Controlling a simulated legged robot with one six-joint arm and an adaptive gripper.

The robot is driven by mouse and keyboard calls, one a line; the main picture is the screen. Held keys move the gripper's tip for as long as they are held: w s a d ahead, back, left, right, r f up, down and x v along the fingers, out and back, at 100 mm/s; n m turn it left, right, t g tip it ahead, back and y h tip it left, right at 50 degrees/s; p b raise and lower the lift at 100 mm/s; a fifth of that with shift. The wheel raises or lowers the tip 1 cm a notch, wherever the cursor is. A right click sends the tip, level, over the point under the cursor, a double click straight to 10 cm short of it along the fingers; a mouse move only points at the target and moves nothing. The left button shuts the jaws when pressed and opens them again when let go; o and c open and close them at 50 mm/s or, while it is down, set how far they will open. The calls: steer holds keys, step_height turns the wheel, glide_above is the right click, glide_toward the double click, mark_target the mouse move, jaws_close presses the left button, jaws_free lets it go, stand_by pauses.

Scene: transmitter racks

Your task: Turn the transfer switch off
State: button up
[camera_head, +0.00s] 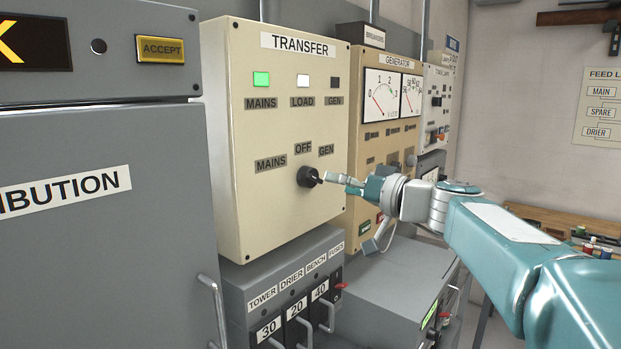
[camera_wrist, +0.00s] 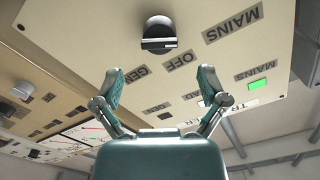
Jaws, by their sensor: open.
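The transfer switch is a black rotary knob (camera_head: 309,177) low on the cream TRANSFER panel (camera_head: 270,215). MAINS, OFF and GEN labels sit above it; I cannot clearly tell which one it points to. The MAINS lamp (camera_head: 261,79) is green, the LOAD lamp (camera_head: 303,81) white and the GEN lamp dark. My gripper (camera_head: 345,181) is close in front of the knob, at its right in the head view. In the wrist view, my gripper (camera_wrist: 160,82) has its fingers spread with nothing between them. The knob (camera_wrist: 159,36) shows beyond the fingertips, higher in the picture.
The generator panel (camera_head: 370,150) with meters stands right of the TRANSFER panel. Below are fuse units (camera_head: 296,312) with protruding handles and a grey cabinet (camera_head: 385,285). A grey distribution cabinet (camera_head: 95,240) stands at left. A bench (camera_head: 570,222) with small items is at far right.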

mark_target(319, 179)
steer(key=x, duration=0.5)
steer(key=shift+w+a, duration=0.1)
steer(key=shift+w, duration=0.15)
steer(key=shift+w+a, duration=0.35)
steer(key=shift+a, duration=0.25)
steer(key=shift+d, duration=0.15)
steer(key=c, duration=1.2)
